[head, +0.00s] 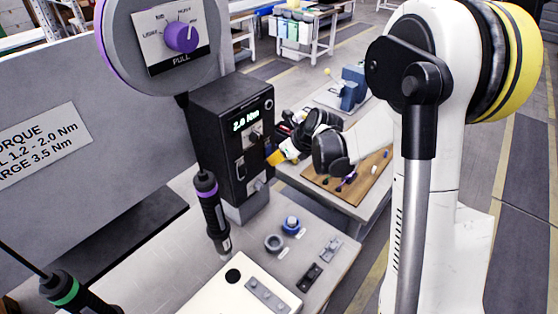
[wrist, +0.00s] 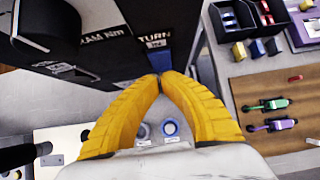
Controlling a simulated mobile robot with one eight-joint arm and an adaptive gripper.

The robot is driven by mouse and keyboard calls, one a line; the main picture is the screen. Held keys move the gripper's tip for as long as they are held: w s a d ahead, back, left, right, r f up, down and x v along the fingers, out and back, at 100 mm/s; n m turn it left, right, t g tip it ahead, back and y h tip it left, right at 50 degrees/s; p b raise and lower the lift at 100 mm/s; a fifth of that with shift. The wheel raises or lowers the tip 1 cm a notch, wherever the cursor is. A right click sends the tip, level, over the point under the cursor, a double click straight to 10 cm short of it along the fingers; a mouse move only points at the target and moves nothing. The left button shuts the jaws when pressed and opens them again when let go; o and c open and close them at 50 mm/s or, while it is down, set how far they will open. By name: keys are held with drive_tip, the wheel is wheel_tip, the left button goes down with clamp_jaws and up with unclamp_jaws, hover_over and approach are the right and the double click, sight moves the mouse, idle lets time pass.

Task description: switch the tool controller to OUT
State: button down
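The tool controller (head: 232,142) is a dark upright box on the bench, with a green display reading 2.0 Nm and small controls on its front. My gripper (head: 270,156) is at the controller's right side in the head view. In the wrist view its yellow fingers (wrist: 162,78) come together at the tips, just below the blue panel. Nothing shows between the tips. I cannot tell whether they touch the controller or how its switch is set.
A screwdriver (head: 211,208) hangs left of the controller, below a round balancer (head: 165,45) with a purple knob. A wooden board (head: 352,183) with small tools lies behind.

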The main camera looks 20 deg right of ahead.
drive_tip(key=shift+w+a+f+b, duration=0.25)
drive_tip(key=shift+w+f+b, duration=0.1)
drive_tip(key=shift+b, duration=0.35)
drive_tip(key=shift+r, duration=0.25)
